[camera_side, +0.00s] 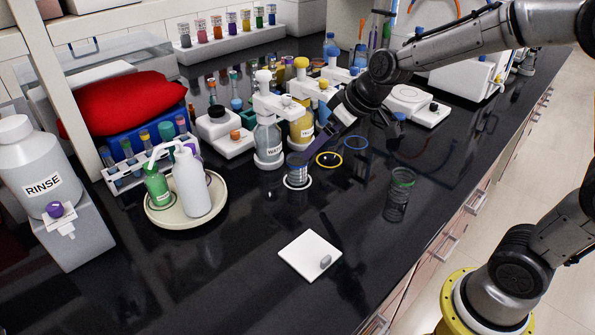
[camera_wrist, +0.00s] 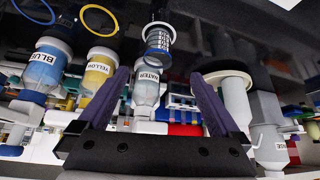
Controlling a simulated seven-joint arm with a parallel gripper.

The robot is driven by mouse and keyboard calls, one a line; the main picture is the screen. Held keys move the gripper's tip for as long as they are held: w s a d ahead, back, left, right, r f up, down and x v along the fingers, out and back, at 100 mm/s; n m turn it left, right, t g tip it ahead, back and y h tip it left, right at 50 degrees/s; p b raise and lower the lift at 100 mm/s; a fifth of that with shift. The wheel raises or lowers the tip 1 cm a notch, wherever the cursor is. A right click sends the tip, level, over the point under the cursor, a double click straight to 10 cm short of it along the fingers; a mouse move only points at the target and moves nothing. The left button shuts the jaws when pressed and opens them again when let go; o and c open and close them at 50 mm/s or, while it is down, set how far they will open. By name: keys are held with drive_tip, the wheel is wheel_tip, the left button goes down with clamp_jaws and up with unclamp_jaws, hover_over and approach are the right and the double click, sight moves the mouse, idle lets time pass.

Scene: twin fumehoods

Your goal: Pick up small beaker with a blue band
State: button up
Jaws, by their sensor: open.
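The small beaker with a blue band (camera_side: 297,168) stands upright on the black bench, inside a white ring marking, with the band near its rim. In the wrist view the beaker (camera_wrist: 158,40) shows at the top centre, beyond the fingertips and roughly in line with the gap between them. My gripper (camera_side: 318,143) has purple fingers and is low, just right of the beaker in the side view. In the wrist view my gripper (camera_wrist: 160,75) is open, with nothing held between the fingers. A green-banded beaker (camera_side: 398,195) stands apart to the right.
Close behind the beaker stand the WATER bottle (camera_side: 268,143) and a yellow bottle (camera_side: 302,128). A yellow ring (camera_side: 329,166) and a blue ring (camera_side: 356,150) lie empty to the right. A round tray (camera_side: 160,220) holds bottles at left. A white plate (camera_side: 300,257) lies in front.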

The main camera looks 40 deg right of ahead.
sight(297, 166)
drive_tip(key=x, duration=0.7)
drive_tip(key=shift+x, duration=2.8)
drive_tip(key=shift+d, duration=0.15)
drive_tip(key=shift+c, duration=0.3)
drive_tip(key=c, duration=1.4)
clamp_jaws()
drive_tip(key=shift+r, duration=0.15)
